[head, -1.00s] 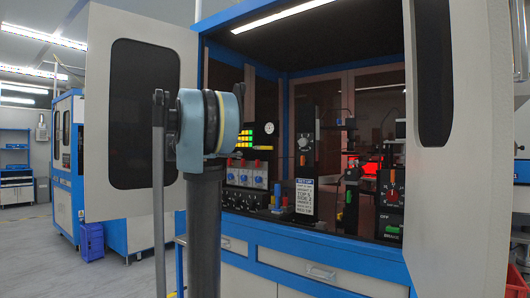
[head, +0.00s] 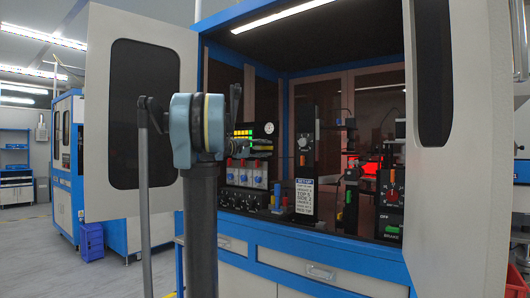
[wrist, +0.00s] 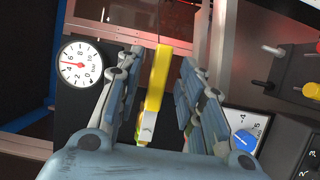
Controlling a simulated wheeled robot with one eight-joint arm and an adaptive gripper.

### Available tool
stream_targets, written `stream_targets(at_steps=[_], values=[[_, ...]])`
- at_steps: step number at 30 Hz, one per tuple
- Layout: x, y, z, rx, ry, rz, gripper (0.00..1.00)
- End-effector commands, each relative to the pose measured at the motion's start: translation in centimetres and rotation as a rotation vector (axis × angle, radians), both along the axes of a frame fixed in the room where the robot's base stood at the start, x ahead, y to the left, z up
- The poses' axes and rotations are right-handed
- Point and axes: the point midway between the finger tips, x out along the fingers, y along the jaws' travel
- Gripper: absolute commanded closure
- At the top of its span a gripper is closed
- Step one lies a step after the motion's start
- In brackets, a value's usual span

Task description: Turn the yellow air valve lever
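The yellow air valve lever (wrist: 156,82) shows in the wrist view as a narrow upright bar, with a pale lower end. My gripper (wrist: 161,62) is open, with one finger on each side of the lever. Gaps show between the lever and both fingers, and whether the lever is as deep as the fingertips is hard to tell. In the head view my gripper (head: 238,146) is partly hidden behind my arm, inside the cabinet opening.
A round pressure gauge (wrist: 81,64) is left of the fingers in the wrist view. A blue knob (wrist: 243,139) on a white dial is close on the right. In the head view, the open cabinet doors (head: 140,100) (head: 458,140) flank the opening, and a setup sign (head: 304,197) stands inside.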

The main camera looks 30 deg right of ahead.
Motion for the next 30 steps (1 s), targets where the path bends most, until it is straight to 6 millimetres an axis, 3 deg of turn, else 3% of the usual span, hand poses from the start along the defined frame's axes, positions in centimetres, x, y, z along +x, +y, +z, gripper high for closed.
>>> stream_targets(at_steps=[6, 15, 16, 20, 21, 30], values=[[0.0, -1.6, 0.0, 0.000, 0.000, 0.000, 0.65], [0.0, -1.8, 0.0, 0.000, 0.000, 0.000, 0.65], [0.0, -1.8, 0.0, 0.000, 0.000, 0.000, 0.67], [0.0, -1.8, 0.0, 0.000, 0.000, 0.000, 0.97], [0.0, -1.8, 0.0, 0.000, 0.000, 0.000, 1.00], [-0.1, -1.8, 0.0, -0.004, 0.013, -0.002, 1.00]])
